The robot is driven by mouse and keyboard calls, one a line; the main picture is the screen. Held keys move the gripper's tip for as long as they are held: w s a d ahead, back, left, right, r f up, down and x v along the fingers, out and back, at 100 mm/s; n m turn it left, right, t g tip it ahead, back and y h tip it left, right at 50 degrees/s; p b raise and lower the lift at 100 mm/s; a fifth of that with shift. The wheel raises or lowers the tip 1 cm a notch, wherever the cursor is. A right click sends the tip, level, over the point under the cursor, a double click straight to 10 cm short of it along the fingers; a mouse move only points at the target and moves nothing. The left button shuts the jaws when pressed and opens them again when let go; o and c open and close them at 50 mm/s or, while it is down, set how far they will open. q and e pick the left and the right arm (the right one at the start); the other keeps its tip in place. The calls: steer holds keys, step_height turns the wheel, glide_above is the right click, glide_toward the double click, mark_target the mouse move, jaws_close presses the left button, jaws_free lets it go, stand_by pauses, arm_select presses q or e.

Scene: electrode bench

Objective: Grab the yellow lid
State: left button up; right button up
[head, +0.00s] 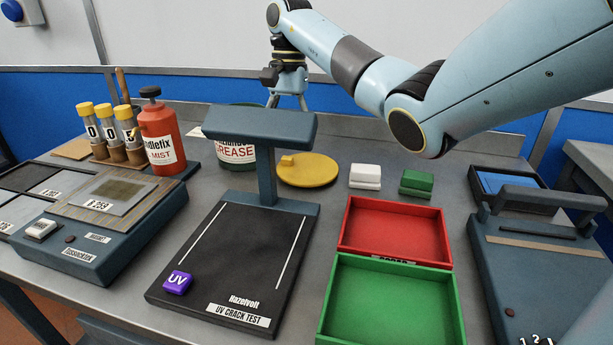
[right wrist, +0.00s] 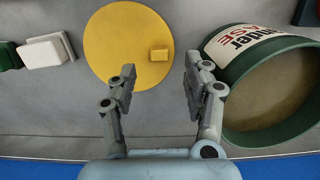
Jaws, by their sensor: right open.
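The yellow lid (head: 312,174) is a flat round disc with a small block-shaped knob, lying on the bench behind the UV crack test stand. It also shows in the right wrist view (right wrist: 120,50), with its knob (right wrist: 159,54) right of the disc's centre. My right gripper (head: 288,100) is above the back of the bench, behind the lid. In the right wrist view its two fingers (right wrist: 160,88) are apart with nothing between them, and the lid lies beyond the fingertips. The stand's head hides part of the area around the lid in the head view. My left gripper is not in view.
The open green grease tin (head: 236,154) stands close beside the lid; its wide mouth shows in the right wrist view (right wrist: 275,95). The UV test stand (head: 262,125) rises in front. White (head: 365,176) and green (head: 416,183) blocks sit to the right, behind the red (head: 395,225) and green (head: 390,300) trays.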

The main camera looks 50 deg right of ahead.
mark_target(287, 157)
steer(key=f, duration=0.1)
steer(key=f+b, duration=0.1)
steer(key=f, duration=0.1)
steer(key=f+b, duration=0.1)
steer(key=shift+s+a+f, duration=0.15)
steer(key=shift+a+f, duration=0.15)
steer(key=shift+f, duration=0.05)
steer(key=shift+r, duration=0.1)
jaws_close()
